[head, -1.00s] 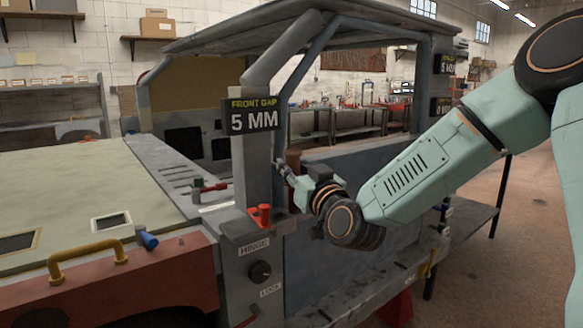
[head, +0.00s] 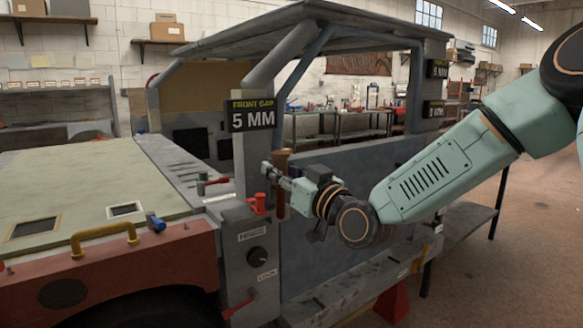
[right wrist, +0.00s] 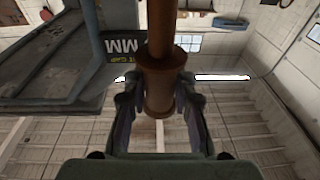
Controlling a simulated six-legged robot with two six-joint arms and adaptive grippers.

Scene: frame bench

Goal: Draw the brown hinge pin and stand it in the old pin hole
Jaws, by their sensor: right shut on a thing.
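The brown hinge pin (head: 282,200) is upright beside the grey door post, below the "5 MM" sign. Its wider flanged head is at the top. My right gripper (head: 276,172) is shut on the pin near its head, reaching in from the right. In the right wrist view the pin (right wrist: 161,30) runs between the two fingers (right wrist: 158,98), its spool-shaped head closest to the camera. I cannot tell whether the pin's lower end is free or inside something. I cannot make out the old pin hole. My left gripper is not in view.
A red fitting (head: 258,204) sits on the post's ledge, just left of the pin. Below it is a black knob (head: 257,256) between the HINGE and LOCK labels. The blue-grey door panel (head: 345,205) stands behind my right wrist. A yellow handle (head: 104,238) is at the left.

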